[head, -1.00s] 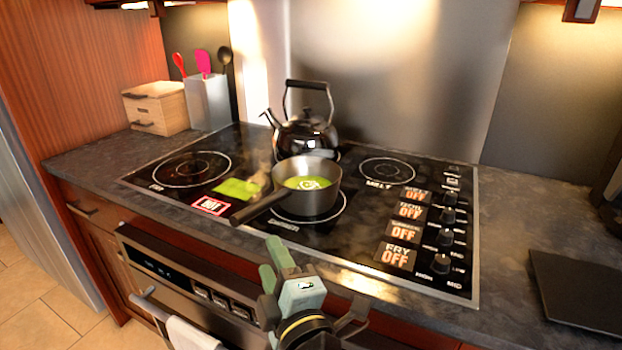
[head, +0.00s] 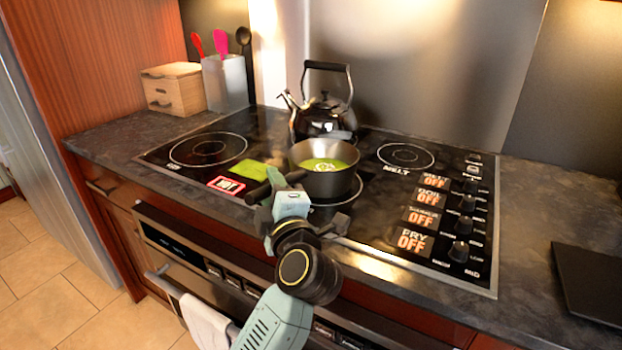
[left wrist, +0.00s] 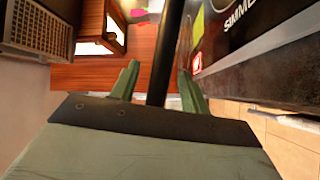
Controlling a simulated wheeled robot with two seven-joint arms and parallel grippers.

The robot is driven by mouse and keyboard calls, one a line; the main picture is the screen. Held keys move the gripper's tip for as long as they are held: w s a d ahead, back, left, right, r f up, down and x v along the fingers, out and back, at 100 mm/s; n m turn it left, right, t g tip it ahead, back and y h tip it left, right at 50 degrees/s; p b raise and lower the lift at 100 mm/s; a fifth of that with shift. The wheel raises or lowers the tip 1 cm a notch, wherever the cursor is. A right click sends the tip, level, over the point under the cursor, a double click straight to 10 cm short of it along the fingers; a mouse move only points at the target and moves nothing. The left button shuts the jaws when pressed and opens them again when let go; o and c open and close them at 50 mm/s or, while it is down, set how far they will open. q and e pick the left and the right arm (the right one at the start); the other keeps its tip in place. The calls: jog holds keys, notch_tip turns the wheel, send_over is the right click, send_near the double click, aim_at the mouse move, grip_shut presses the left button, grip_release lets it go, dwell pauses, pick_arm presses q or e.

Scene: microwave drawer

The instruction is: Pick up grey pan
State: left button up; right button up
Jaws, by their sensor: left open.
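The grey pan (head: 338,184) stands on a front burner of the cooktop, with green content inside. Its dark handle (head: 258,192) points left and towards me, partly hidden by my gripper. My left gripper (head: 278,187) is at the handle, just left of the pan body. In the left wrist view the handle (left wrist: 167,45) runs between the two green fingers (left wrist: 160,74). The fingers are open, one on each side of the handle, with gaps visible. My right gripper is not in view.
A black kettle (head: 322,117) stands behind the pan. A green patch (head: 247,170) and a red-framed label (head: 226,184) lie left of it. Control knobs (head: 459,251) are at the right. A wooden box (head: 173,88) and a utensil holder (head: 225,82) stand at the back left.

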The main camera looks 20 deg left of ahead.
pick_arm(q)
jog(key=shift+w+a+r, duration=0.1)
jog(key=shift+w+a, duration=0.2)
jog(key=shift+a, duration=0.05)
grip_shut()
jog(key=shift+r, duration=0.1)
dwell(0.3)
